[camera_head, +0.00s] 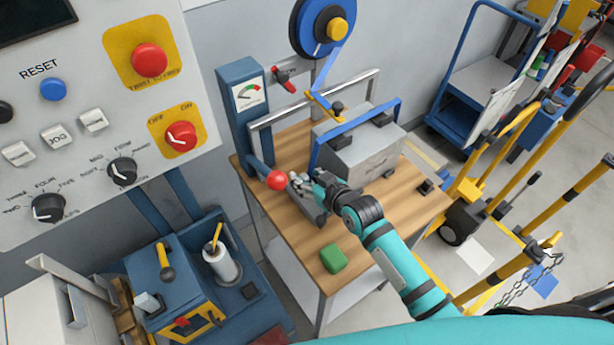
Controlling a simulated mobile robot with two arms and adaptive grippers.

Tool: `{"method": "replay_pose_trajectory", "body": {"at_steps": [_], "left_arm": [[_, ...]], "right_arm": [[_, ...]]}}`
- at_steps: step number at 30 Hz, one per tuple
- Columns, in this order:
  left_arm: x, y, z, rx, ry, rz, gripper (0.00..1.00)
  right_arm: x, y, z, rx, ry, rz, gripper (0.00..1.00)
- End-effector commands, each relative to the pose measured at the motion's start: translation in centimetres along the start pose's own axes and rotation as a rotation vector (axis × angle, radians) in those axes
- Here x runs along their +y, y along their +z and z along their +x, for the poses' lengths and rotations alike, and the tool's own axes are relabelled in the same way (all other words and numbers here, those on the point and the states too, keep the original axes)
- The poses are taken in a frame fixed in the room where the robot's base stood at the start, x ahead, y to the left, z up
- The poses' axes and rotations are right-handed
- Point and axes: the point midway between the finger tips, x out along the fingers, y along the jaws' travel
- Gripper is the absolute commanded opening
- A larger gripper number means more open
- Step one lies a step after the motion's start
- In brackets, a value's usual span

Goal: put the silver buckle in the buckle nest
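My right arm (400,262) reaches in from the lower right over the wooden table. My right gripper (303,188) is low over the table's left part, just right of a red ball knob (277,180) and in front of a grey box (358,150) with a blue strap around it. The gripper's fingers are small and merge with grey parts there, so I cannot tell whether they are open or shut. I cannot make out the silver buckle or the buckle nest for certain. My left gripper is not in view.
A green block (333,258) lies at the wooden table's (385,228) front. A small dark block (425,187) is near its right edge. A blue post with a gauge (248,95) stands at the back left. A control panel (95,120) fills the upper left. Yellow-framed carts stand right.

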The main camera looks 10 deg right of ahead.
Motion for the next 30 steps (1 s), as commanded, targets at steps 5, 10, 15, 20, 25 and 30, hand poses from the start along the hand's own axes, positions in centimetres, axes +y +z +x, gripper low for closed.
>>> {"method": "replay_pose_trajectory", "body": {"at_steps": [5, 10, 15, 20, 25, 30], "left_arm": [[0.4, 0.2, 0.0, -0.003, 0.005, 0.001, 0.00], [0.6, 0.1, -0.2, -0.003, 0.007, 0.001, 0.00], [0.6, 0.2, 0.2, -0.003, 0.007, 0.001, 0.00], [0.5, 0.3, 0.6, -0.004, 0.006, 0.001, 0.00], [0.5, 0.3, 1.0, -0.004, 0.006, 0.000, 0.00], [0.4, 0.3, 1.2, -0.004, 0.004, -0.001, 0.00]], "right_arm": [[-0.1, 0.0, 0.0, -0.001, -0.001, 0.000, 0.41], [-0.1, -0.3, -0.3, -0.001, -0.001, 0.000, 0.41], [-0.1, -0.1, -2.6, -0.002, -0.001, -0.002, 0.41], [-0.1, -0.1, -6.1, -0.001, -0.001, -0.002, 0.41], [-0.1, -0.1, -9.4, -0.002, -0.001, -0.002, 0.41], [0.0, -0.1, -11.5, -0.002, -0.001, 0.000, 0.41]]}}
